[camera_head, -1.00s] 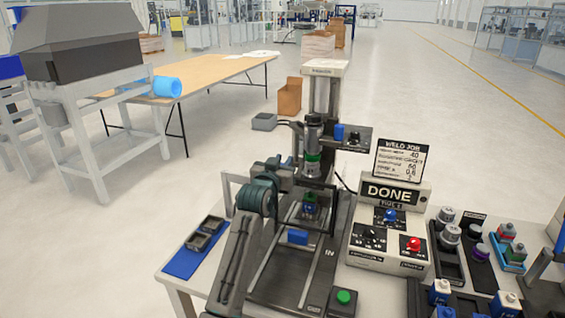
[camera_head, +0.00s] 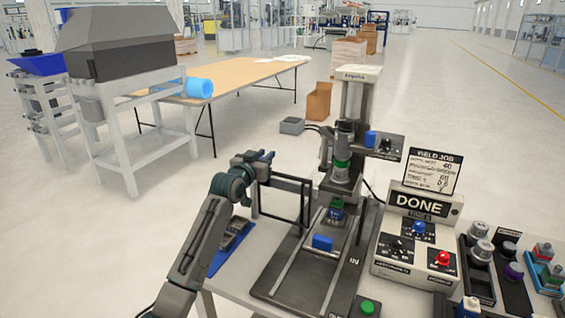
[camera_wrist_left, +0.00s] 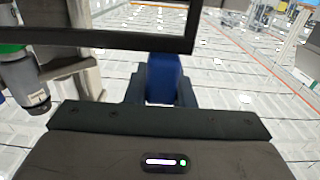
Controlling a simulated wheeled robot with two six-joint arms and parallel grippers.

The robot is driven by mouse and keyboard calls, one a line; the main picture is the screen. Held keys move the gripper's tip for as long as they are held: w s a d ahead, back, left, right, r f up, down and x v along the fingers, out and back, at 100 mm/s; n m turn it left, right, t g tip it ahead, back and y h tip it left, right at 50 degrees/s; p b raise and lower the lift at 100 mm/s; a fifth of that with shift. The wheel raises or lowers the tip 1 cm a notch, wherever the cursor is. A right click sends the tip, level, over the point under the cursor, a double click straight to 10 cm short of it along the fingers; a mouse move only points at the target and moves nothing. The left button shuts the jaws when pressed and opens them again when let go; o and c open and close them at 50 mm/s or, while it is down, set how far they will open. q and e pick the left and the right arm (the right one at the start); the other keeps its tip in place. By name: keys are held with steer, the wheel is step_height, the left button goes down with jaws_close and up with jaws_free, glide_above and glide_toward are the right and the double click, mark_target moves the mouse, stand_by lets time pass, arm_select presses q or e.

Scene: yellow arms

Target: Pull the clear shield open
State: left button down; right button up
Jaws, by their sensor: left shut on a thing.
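The clear shield (camera_head: 306,203), a see-through pane in a dark frame, stands upright, swung out to the left of the welding machine (camera_head: 356,110). My left gripper (camera_head: 266,157) is at the shield's upper left side. In the left wrist view, my left gripper (camera_wrist_left: 164,90) is shut on a blue piece that looks like the shield's handle (camera_wrist_left: 164,72). The shield's dark frame also crosses the top of that view (camera_wrist_left: 110,40). In the head view the grip itself is too small to make out. My right gripper is not in view.
A blue block (camera_head: 322,243) lies on the machine's dark base (camera_head: 275,285). A control box (camera_head: 415,262) showing "DONE" stands to the right. A blue tray (camera_head: 224,258) lies at the left edge, partly behind my left arm. Open floor lies beyond.

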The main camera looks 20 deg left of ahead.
arm_select(q)
steer(key=shift+a, duration=1.05)
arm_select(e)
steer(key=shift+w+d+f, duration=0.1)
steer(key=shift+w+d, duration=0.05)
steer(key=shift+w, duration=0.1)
arm_select(q)
steer(key=c, duration=1.2)
jaws_free()
steer(key=shift+c, duration=0.2)
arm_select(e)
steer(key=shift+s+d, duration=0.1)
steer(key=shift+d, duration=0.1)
arm_select(q)
steer(key=s+b, duration=0.3)
steer(key=s, duration=0.7)
steer(key=shift+s+a, duration=0.15)
steer(key=shift+s, duration=0.2)
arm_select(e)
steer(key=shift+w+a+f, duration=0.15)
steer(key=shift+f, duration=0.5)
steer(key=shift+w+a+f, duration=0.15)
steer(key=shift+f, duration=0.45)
